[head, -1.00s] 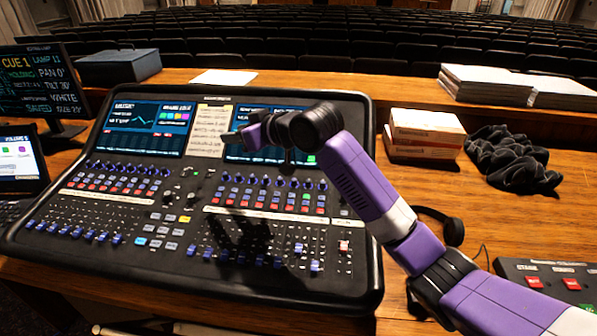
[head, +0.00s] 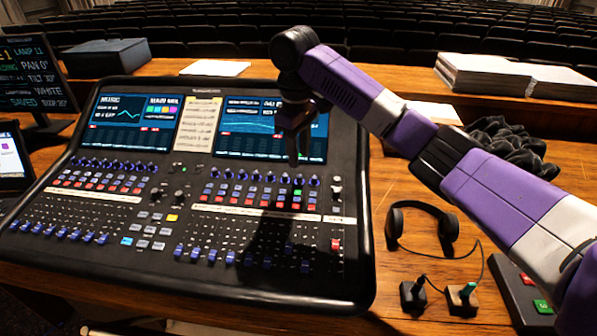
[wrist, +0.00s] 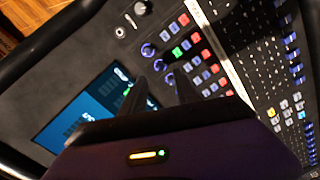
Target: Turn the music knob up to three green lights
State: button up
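The mixing desk (head: 345,265) fills the left and middle of the head view. A row of blue knobs (head: 228,174) runs below its two screens, above rows of lit buttons. My gripper (head: 293,160) points down over the right end of this row, in front of the right screen (head: 255,115). In the wrist view, my gripper's dark fingers (wrist: 161,88) stand apart with nothing seen between them. Blue knobs (wrist: 148,50) and one green lit button (wrist: 177,52) lie just beyond the fingertips. I cannot read which knob is the music knob. The left screen (head: 130,112) is headed MUSIC.
Headphones (head: 447,228) and two small switch boxes (head: 462,300) lie right of the desk. A box with red and green buttons (head: 541,306) is at the right edge. Dark cloth (head: 505,145) and paper stacks (head: 485,72) lie behind my arm. A monitor (head: 32,80) stands at left.

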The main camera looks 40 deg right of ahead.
aim_at(300, 176)
jog(key=f, duration=0.6)
jog(key=shift+d+f, duration=0.2)
jog(key=shift+f, duration=0.1)
grip_shut()
